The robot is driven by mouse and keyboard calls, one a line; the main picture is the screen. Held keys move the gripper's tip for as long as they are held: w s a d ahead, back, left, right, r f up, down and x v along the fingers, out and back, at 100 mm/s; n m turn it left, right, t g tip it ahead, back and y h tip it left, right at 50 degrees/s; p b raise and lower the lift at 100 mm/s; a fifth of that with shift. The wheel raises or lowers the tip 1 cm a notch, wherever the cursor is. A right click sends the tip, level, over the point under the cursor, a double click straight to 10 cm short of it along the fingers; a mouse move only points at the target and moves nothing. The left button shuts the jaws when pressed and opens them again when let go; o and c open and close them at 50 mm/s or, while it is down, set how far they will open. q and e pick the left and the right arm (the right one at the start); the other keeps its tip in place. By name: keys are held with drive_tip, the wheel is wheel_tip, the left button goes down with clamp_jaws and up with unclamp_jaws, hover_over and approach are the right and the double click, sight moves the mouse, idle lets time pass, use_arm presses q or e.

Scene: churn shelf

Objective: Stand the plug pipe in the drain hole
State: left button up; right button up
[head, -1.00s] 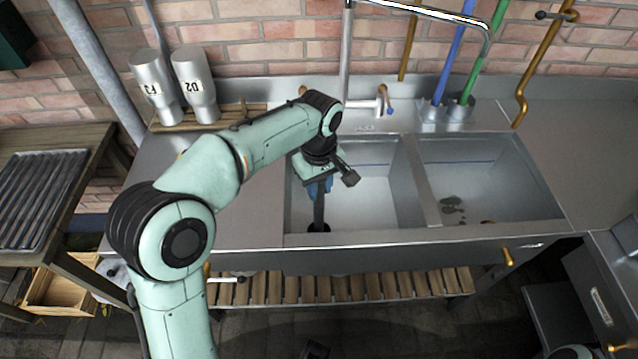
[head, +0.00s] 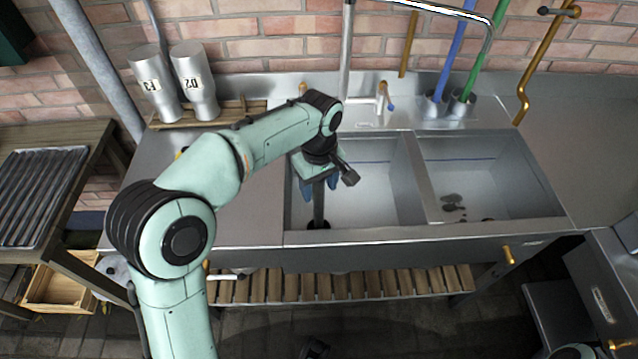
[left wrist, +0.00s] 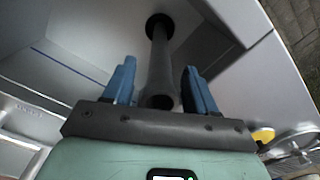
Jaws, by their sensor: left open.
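The plug pipe (head: 319,207) is a dark grey tube standing roughly upright in the left sink basin. Its lower end meets the dark drain hole (head: 318,224) near the basin's front wall. In the left wrist view the pipe (left wrist: 160,65) runs from between my fingers to the dark round drain hole (left wrist: 160,20). I cannot tell how deep the end sits. My left gripper (head: 320,188) is open, its blue fingers on either side of the pipe's upper end. The left wrist view shows gaps between the fingers (left wrist: 160,85) and pipe. My right gripper is not in view.
The left basin (head: 375,200) has free room right of the pipe. A divider separates it from the right basin (head: 490,185). A tap (head: 380,100) stands behind. Two metal canisters (head: 195,80) stand at the back left. The counter (head: 250,200) left of the basin is mostly clear.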

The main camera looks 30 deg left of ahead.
use_arm(q)
wheel_tip(320, 180, up, 12)
drive_tip(key=p, duration=0.3)
drive_tip(key=shift+r, duration=0.1)
drive_tip(key=shift+r+p, duration=0.35)
drive_tip(key=shift+r, duration=0.3)
